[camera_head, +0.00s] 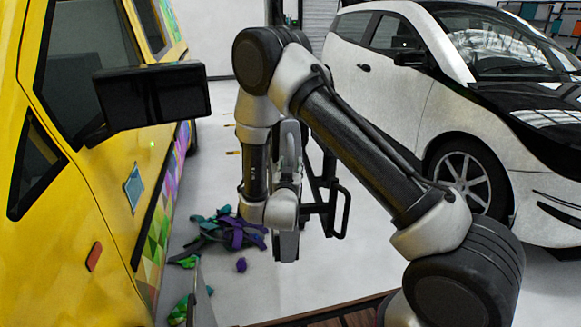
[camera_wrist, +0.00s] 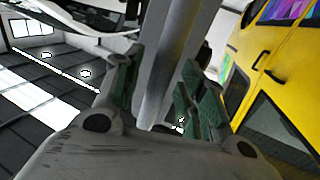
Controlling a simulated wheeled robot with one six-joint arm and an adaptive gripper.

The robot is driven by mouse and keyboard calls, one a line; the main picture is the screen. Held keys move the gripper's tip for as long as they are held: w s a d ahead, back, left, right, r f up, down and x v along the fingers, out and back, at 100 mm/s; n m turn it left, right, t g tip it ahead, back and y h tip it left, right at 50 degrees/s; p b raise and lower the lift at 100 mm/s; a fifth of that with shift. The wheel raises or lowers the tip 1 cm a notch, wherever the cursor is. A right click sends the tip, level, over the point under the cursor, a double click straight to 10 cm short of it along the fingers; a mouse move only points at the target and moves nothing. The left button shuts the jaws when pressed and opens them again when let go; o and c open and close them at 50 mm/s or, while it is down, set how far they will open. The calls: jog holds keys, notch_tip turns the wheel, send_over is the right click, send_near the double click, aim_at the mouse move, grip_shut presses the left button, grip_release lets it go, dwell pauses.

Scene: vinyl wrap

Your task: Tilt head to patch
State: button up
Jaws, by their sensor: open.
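The patch looks like a small blue diamond (camera_head: 133,188) on the yellow van's side (camera_head: 70,220), at the left of the head view. It lies below the van's black mirror (camera_head: 155,95), beside the edge of a multicoloured triangle pattern. My gripper (camera_wrist: 160,82) shows in the wrist view with its two green-padded fingers apart. A pale grey upright bar shows between or behind the fingers; I cannot tell its depth, and nothing is clearly gripped. My arm fills the middle of the head view, where the gripper's fingers cannot be made out. The patch is not visible in the wrist view.
A white and black car (camera_head: 400,90) stands at the right. A heap of purple, teal and green scraps (camera_head: 228,232) lies on the pale floor near the van, with more green scraps (camera_head: 178,310) closer. A red marker (camera_head: 94,256) is on the van. Floor between the vehicles is partly clear.

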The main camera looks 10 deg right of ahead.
jog(key=shift+w+d, duration=0.1)
jog(key=shift+w, duration=0.2)
grip_shut()
jog(key=shift+a+n, duration=0.4)
jog(key=shift+a, duration=0.35)
grip_release()
jog(key=v, duration=1.2)
